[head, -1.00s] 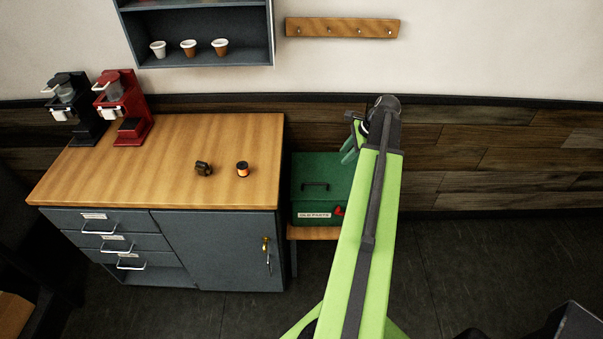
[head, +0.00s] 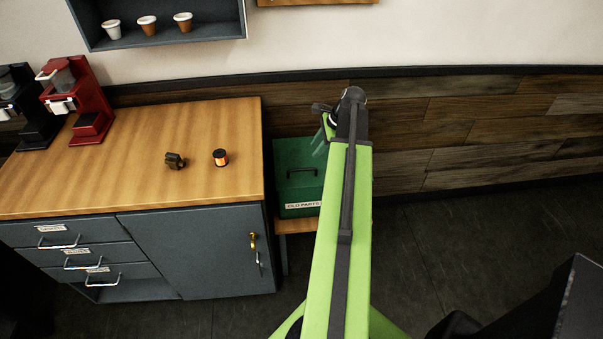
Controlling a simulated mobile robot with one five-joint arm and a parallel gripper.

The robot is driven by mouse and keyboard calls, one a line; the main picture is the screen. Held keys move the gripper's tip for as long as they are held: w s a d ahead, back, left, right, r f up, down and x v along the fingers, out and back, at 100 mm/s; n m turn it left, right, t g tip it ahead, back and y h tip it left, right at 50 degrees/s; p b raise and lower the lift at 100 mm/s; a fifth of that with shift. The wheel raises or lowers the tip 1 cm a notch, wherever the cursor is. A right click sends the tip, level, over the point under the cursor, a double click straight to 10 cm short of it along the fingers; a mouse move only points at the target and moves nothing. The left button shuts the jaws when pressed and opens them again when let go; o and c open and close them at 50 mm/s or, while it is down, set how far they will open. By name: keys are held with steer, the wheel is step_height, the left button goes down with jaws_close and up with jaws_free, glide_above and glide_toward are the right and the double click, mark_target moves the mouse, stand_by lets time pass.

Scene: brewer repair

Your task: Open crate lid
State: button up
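The green crate (head: 295,191) stands on a low wooden stand right of the counter. Its lid is shut, with a dark handle (head: 302,170) on top and a label reading "OLD PARTS" on the front. My green arm covers the crate's right side. My gripper (head: 322,140) is at the far end of the arm, above the crate's back right part in the picture. It is small and partly hidden by the arm, so I cannot tell whether its fingers are open or shut. I see no contact with the handle.
The wooden counter (head: 130,185) stands close on the crate's left. A dark part (head: 175,160) and an orange-and-black part (head: 220,158) lie on it. Red (head: 78,100) and black (head: 30,115) brewers stand at its left.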

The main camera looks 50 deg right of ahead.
mark_target(303, 170)
steer(key=b+x, duration=0.8)
steer(key=x, duration=0.3)
steer(key=shift+s+f+b, duration=0.1)
steer(key=shift+f+b, duration=0.15)
steer(key=shift+b, duration=0.15)
steer(key=shift+w+a+f+b, duration=0.15)
steer(key=shift+w+f+b, duration=0.15)
steer(key=shift+f+b, duration=0.1)
jaws_close()
